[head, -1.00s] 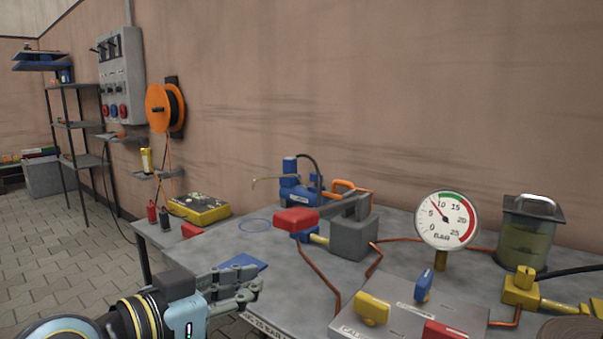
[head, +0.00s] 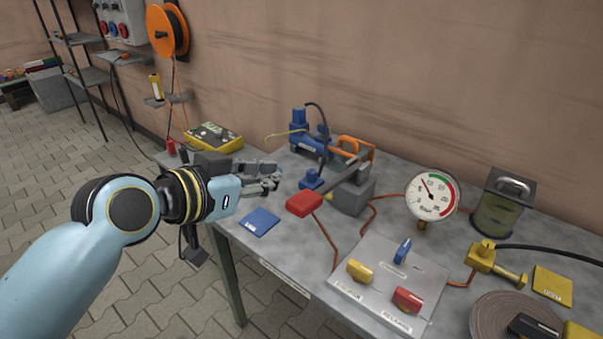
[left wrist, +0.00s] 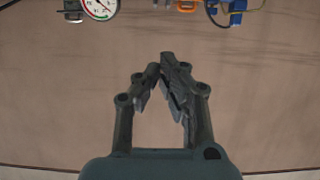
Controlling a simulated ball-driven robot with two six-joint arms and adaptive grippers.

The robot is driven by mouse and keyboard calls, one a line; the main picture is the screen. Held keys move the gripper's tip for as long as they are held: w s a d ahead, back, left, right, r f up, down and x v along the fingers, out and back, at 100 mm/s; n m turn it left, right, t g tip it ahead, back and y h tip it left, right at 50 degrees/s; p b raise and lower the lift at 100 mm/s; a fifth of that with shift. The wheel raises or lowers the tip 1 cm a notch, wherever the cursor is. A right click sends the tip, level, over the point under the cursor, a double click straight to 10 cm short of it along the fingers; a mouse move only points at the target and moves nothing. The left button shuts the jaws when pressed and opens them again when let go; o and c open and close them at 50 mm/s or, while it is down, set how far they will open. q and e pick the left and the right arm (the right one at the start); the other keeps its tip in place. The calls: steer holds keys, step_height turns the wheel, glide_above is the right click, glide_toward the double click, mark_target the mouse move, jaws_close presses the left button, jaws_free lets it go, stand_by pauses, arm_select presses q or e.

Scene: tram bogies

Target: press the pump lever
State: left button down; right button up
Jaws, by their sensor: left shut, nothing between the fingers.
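The pump lever is a dark grey bar with a red grip (head: 304,203), sloping up to the grey pump block (head: 352,197) on the table. My left gripper (head: 278,178) is shut and empty. In the head view it is to the left of the red grip and a little higher in the picture, apart from it. The left wrist view shows the same gripper's fingers (left wrist: 160,66) together with nothing between them. The red grip is not clearly visible there. My right gripper is in neither view.
A pressure gauge (head: 432,195) stands right of the pump, behind a grey valve plate (head: 390,283) with coloured knobs. A blue hand pump (head: 312,140) stands behind the lever. A blue card (head: 260,221) lies near the front edge. Copper pipes cross the tabletop.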

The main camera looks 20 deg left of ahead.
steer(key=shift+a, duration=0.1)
arm_select(q)
steer(key=shift+w, duration=0.1)
glide_above(301, 202)
steer(key=f, duration=0.4)
steer(key=shift+w+d+p, duration=0.25)
steer(key=shift+w+p, duration=0.05)
steer(key=shift+w, duration=0.05)
steer(key=f, duration=0.2)
steer(key=shift+s+a+f, duration=0.15)
steer(key=shift+s+f, duration=0.15)
steer(key=shift+f, duration=0.1)
steer(key=shift+s+f, duration=0.1)
steer(key=shift+f, duration=0.4)
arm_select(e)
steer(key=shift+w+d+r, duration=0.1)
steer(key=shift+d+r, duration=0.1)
